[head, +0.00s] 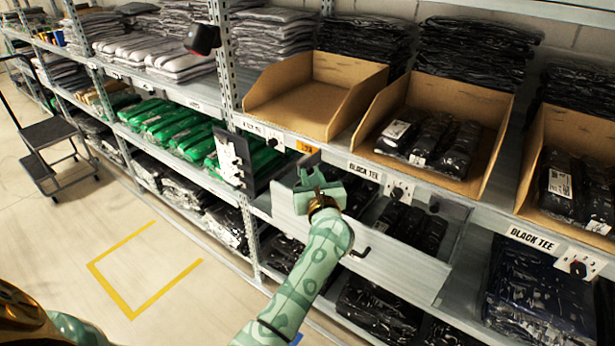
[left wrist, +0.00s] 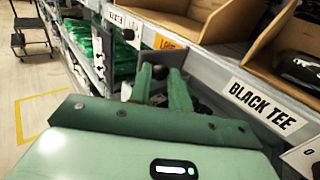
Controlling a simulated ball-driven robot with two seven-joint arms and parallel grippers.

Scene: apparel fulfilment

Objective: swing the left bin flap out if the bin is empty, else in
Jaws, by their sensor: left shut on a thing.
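The left cardboard bin (head: 315,100) stands on the shelf, and its visible floor is bare. An orange tag (head: 306,147) sits on the shelf edge below it; it also shows in the left wrist view (left wrist: 168,43). My left gripper (head: 318,178) is just below this tag. In the left wrist view its two green fingers (left wrist: 162,85) are close together at the shelf front. It is shut on what appears to be the left bin flap, mostly hidden by the fingers, so its angle cannot be told. My right gripper is out of view.
The bin to the right (head: 440,95) holds several black packages. A BLACK TEE label (head: 364,172) and a dial (head: 399,190) are right of my gripper. Grey panels with black knobs hang below. A step cart (head: 50,150) stands on the open floor at left.

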